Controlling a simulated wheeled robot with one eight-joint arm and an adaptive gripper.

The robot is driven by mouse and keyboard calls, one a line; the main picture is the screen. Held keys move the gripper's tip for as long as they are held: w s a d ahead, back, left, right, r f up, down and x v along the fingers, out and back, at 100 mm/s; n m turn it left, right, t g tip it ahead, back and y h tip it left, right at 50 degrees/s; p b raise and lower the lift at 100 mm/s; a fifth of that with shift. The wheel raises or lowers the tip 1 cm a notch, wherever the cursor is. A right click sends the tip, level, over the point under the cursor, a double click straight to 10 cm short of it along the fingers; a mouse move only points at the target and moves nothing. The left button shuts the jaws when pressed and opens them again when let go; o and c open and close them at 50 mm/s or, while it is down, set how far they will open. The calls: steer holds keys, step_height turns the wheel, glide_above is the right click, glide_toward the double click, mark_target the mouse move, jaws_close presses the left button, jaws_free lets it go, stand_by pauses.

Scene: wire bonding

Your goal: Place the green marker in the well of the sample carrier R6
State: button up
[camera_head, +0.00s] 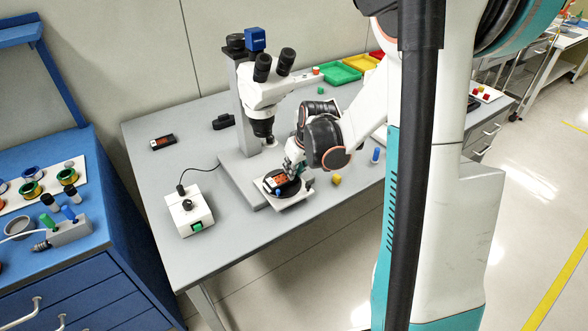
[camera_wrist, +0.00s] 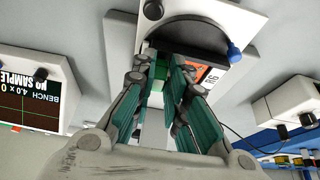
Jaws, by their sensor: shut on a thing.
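The sample carrier R6 (camera_wrist: 207,78), with an orange label reading R6, lies on the black round stage plate (camera_wrist: 195,38) under the microscope. Its orange face also shows in the head view (camera_head: 279,179). My gripper (camera_wrist: 163,72), with teal fingers, is shut on the green marker (camera_wrist: 158,68), at or just above the carrier. In the head view my gripper (camera_head: 292,168) is over the stage from the right. The fingers hide most of the marker and part of the carrier, so I cannot tell whether the marker touches the well.
The microscope (camera_head: 262,85) stands close behind my gripper. A yellow cube (camera_head: 336,180) and a blue cylinder (camera_head: 376,155) lie on the grey bench (camera_head: 150,205) to the right. A white control box (camera_head: 189,212) stands at left. A display (camera_wrist: 30,100) reads NO SAMPLE.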

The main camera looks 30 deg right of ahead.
steer(key=shift+f, duration=0.2)
steer(key=o, duration=0.8)
steer(key=shift+r, duration=0.15)
steer(key=shift+r, duration=0.3)
steer(key=p+v, duration=0.4)
steer(key=v, duration=0.7)
steer(key=shift+s+r, duration=0.25)
